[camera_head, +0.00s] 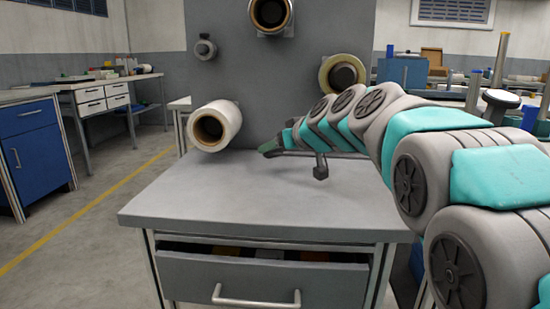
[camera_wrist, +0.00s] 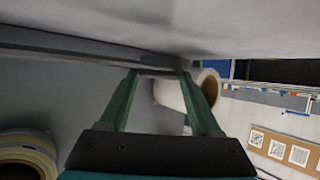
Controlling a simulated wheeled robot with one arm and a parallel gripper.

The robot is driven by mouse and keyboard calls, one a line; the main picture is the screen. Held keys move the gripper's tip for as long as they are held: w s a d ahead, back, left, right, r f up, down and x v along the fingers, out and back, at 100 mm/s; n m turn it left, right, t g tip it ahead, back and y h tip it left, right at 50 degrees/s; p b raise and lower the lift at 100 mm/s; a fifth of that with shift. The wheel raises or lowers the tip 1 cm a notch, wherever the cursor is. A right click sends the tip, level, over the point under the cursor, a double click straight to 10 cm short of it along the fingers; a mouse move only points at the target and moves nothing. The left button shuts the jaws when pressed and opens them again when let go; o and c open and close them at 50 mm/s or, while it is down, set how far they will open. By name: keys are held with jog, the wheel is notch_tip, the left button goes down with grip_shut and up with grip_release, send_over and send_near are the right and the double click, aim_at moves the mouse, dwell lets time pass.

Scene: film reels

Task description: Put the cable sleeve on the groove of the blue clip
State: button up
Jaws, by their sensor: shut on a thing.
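My gripper (camera_head: 268,149) reaches in from the right, over the back of the grey worktop and in front of the grey upright panel. In the wrist view its two green fingers (camera_wrist: 160,74) stand apart, with a grey thing (camera_wrist: 159,72) between their tips. They are shut on it, but its shape blends with the grey behind and I cannot tell what it is. I cannot make out a cable sleeve or a blue clip with a groove in either view.
The worktop (camera_head: 250,205) is bare, above a partly open drawer (camera_head: 262,280). A white roll (camera_head: 229,120) sticks out from the panel (camera_head: 300,60) left of my gripper; it also shows in the wrist view (camera_wrist: 207,85). A yellowish roll (camera_head: 328,70) is above my arm.

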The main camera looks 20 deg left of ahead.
jog(key=shift+w+a+f, duration=0.15)
jog(key=shift+w+a, duration=0.35)
jog(key=shift+w, duration=0.35)
jog(key=shift+s+f, duration=0.1)
jog(key=shift+f, duration=1.65)
jog(key=shift+f+b, duration=0.15)
jog(key=shift+b, duration=0.3)
jog(key=o, duration=1.4)
jog(key=shift+c, duration=0.2)
